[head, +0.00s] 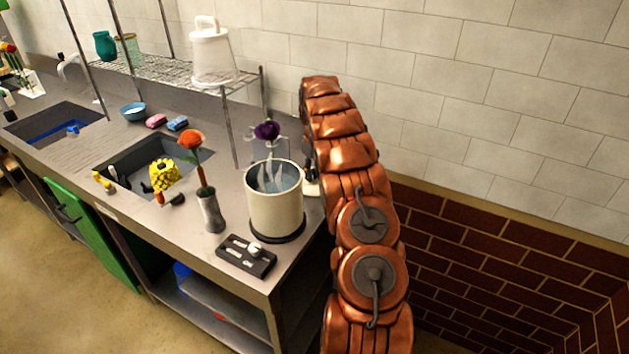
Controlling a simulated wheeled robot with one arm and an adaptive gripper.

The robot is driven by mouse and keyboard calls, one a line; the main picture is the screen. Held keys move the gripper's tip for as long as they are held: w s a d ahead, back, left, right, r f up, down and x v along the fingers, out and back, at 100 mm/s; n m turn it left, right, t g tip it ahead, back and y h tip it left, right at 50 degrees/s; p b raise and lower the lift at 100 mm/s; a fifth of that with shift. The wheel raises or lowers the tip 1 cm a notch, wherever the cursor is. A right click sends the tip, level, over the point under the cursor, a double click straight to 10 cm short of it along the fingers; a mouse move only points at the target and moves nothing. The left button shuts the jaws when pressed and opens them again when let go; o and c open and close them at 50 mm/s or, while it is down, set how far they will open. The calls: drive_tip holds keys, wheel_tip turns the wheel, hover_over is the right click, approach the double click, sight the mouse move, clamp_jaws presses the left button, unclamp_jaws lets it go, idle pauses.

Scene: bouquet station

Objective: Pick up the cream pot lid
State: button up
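A cream pot (273,212) stands open on a round black base near the counter's right end. It holds bluish water, with pale wisps of steam above it. I cannot make out a cream lid for certain. A small pale and dark thing (311,188) shows just right of the pot, mostly hidden behind my copper arm. It is too covered to name. My arm rises along the right of the pot and bends away at the top. My gripper does not show.
A black control box (246,256) sits before the pot. A grey vase (211,213) with an orange flower stands left of it. Further left are a sink (128,178), yellow items and sponges. A wire shelf (170,76) holds a white bucket-like container (212,55).

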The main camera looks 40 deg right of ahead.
clamp_jaws()
drive_tip(key=shift+r, duration=0.1)
idle(0.3)
